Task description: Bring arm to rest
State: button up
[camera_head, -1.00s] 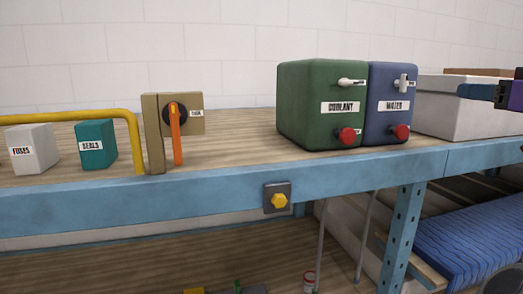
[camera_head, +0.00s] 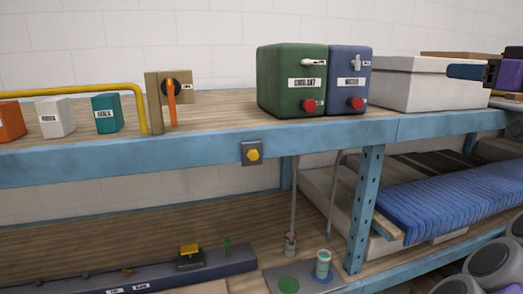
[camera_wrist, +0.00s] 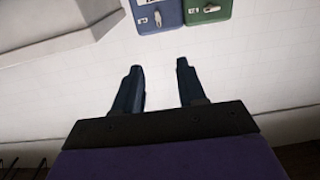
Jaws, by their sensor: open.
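My gripper (camera_head: 468,72) shows at the right edge of the head view, in front of and above a pale lidded box. In the wrist view my gripper (camera_wrist: 158,67) has its two dark fingers apart, with nothing between them. The arm behind it is mostly outside the head view. The wrist view also shows the blue tank (camera_wrist: 155,14) and the green tank (camera_wrist: 207,9) at the top, beyond the fingertips and apart from them.
The green COOLANT tank (camera_head: 285,95) and blue tank (camera_head: 346,97) stand on the workbench (camera_head: 215,112) beside the pale box (camera_head: 412,92). A lever switch (camera_head: 170,89), yellow rail (camera_head: 75,92) and small boxes are left. The lower shelf (camera_head: 85,245) holds cans and a dark bar.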

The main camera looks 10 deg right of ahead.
jog(key=w+a+f+g+y+b, duration=0.3)
jog(key=w+a+f, duration=0.25)
jog(key=a, duration=0.25)
jog(key=w+a+f+g+y+b, duration=0.25)
jog(key=w+a+f, duration=0.25)
jog(key=a+f, duration=0.25)
jog(key=s+a+f+g+b, duration=0.2)
jog(key=a+f+g+b, duration=0.1)
jog(key=a+f, duration=0.7)
jog(key=s+a+f+g+b, duration=0.2)
jog(key=a+f+g+b, duration=0.1)
jog(key=a+f, duration=0.7)
jog(key=s+a+f+g+h+b, duration=0.15)
jog(key=s+a+f, duration=0.35)
jog(key=f, duration=0.5)
jog(key=s+a+f+g+h+b, duration=0.1)
jog(key=s+a+f+g+b, duration=0.15)
jog(key=s+f, duration=0.65)
jog(key=s+d+f+g+h+b, duration=0.2)
jog(key=s+f, duration=0.6)
jog(key=f, duration=0.2)
jog(key=s+d+f+m+g+h+b, duration=0.1)
jog(key=s+d+f+g+h+b, duration=0.1)
jog(key=s+f, duration=0.7)
jog(key=shift+d+f+h+b, duration=0.3)
jog(key=shift+d+f, duration=0.05)
jog(key=shift+d, duration=0.25)
jog(key=shift+w, duration=0.1)
